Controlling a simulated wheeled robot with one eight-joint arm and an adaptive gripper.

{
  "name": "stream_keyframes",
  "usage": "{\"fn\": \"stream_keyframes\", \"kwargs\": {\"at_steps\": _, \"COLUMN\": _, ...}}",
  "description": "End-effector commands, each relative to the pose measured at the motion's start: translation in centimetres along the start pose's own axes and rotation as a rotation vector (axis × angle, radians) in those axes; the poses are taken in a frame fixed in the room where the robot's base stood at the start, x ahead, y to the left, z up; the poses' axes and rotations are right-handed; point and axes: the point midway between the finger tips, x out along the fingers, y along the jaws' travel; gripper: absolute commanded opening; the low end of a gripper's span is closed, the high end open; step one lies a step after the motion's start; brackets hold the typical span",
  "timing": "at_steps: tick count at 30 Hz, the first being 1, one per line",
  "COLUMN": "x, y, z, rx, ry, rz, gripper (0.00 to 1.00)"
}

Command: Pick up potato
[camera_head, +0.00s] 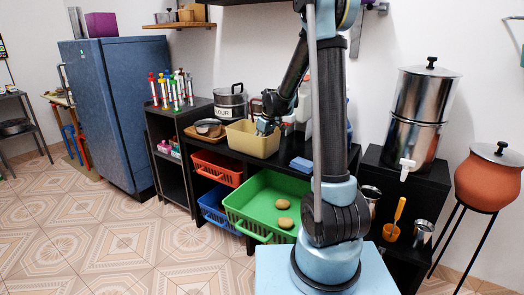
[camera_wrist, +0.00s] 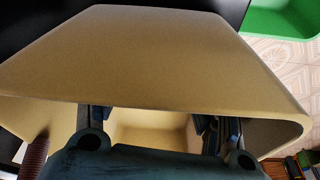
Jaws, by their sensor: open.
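Two tan potatoes, one (camera_head: 283,204) behind the other (camera_head: 285,222), lie in a green basket (camera_head: 245,212) at the front of the dark shelf unit in the head view. My gripper (camera_head: 265,127) is up at a beige bin (camera_head: 243,140) on the top, away from the potatoes. In the wrist view the bin (camera_wrist: 165,55) fills most of the picture. My gripper (camera_wrist: 155,125) is open, its two fingers apart and partly hidden behind the bin's rim. No potato shows between them. The bin's inside is mostly hidden.
A red basket (camera_head: 216,168) and a blue basket (camera_head: 214,205) sit left of the green one. A pot (camera_head: 230,102) stands behind the bin. A steel water filter (camera_head: 420,110) and a clay pot (camera_head: 487,180) are at right. Tiled floor (camera_head: 110,235) is clear at left.

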Motion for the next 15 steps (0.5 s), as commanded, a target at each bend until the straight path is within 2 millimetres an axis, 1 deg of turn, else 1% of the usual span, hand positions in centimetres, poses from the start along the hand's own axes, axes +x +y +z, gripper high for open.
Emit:
{"fn": "stream_keyframes", "kwargs": {"at_steps": 3, "x": -0.02, "y": 0.0, "z": 0.0, "rx": 0.0, "ry": 0.0, "rz": 0.0, "gripper": 0.62}}
{"fn": "stream_keyframes", "kwargs": {"at_steps": 4, "x": -0.02, "y": 0.0, "z": 0.01, "rx": 0.0, "ry": 0.0, "rz": 0.0, "gripper": 0.6}}
{"fn": "stream_keyframes", "kwargs": {"at_steps": 5, "x": -0.03, "y": 0.0, "z": 0.0, "rx": 0.0, "ry": 0.0, "rz": 0.0, "gripper": 0.53}}
{"fn": "stream_keyframes", "kwargs": {"at_steps": 6, "x": -0.03, "y": 0.01, "z": 0.01, "rx": 0.0, "ry": 0.0, "rz": 0.0, "gripper": 0.44}}
{"fn": "stream_keyframes", "kwargs": {"at_steps": 8, "x": -0.04, "y": 0.01, "z": 0.01, "rx": 0.0, "ry": 0.0, "rz": 0.0, "gripper": 0.3}}
{"fn": "stream_keyframes", "kwargs": {"at_steps": 15, "x": -0.05, "y": 0.02, "z": 0.01, "rx": 0.001, "ry": 0.0, "rz": 0.0, "gripper": 0.3}}
